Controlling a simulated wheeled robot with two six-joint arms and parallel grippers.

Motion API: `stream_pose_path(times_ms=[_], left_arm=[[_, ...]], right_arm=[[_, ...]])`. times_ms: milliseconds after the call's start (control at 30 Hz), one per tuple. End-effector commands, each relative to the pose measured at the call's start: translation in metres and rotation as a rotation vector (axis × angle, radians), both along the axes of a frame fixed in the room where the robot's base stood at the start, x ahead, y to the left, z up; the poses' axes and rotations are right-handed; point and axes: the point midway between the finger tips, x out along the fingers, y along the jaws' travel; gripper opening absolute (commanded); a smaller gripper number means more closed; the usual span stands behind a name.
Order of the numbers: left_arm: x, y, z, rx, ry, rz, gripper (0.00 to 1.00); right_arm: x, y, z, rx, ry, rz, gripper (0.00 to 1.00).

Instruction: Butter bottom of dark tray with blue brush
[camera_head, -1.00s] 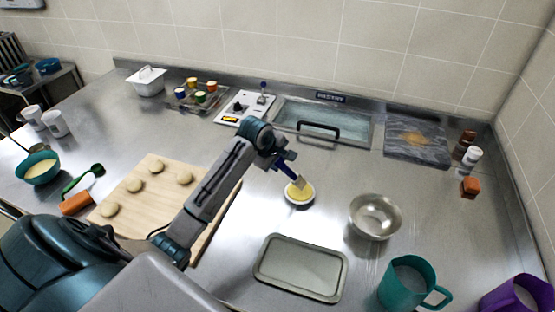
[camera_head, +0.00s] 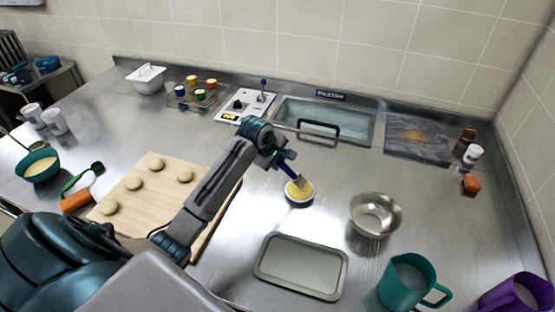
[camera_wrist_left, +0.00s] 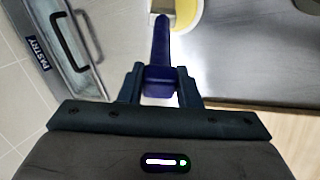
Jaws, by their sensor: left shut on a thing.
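My left gripper (camera_head: 281,160) is shut on the handle of the blue brush (camera_head: 289,173), which also shows between the fingers in the left wrist view (camera_wrist_left: 160,48). The brush tilts down, and its pale bristle end is at the small white dish of yellow butter (camera_head: 300,198). The dish is partly seen at the top of the left wrist view (camera_wrist_left: 190,14). I cannot tell how deep the bristles sit. The dark tray (camera_head: 300,267), a grey-green rimmed rectangle, lies flat on the counter in front of the dish. Its bottom looks bare. My right gripper is not in view.
A steel bowl (camera_head: 375,214) stands right of the dish, with a teal jug (camera_head: 405,285) and a purple jug (camera_head: 515,297) nearer. A wooden board (camera_head: 160,170) with several dough balls lies left, partly behind my arm. Counter between dish and tray is clear.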

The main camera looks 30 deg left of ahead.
Motion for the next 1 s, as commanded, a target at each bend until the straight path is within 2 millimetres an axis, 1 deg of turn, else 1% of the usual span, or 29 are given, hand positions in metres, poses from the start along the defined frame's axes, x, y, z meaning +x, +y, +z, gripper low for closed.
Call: stream_pose_path(times_ms=[567, 1000], left_arm=[[-0.0001, -0.0001, -0.0038, 0.0, 0.0, 0.0, 0.04], [-0.0003, -0.0001, -0.0056, 0.0, 0.001, 0.0, 0.04]], right_arm=[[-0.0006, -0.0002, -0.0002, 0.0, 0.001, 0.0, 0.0], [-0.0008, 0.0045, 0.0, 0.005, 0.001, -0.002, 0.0]])
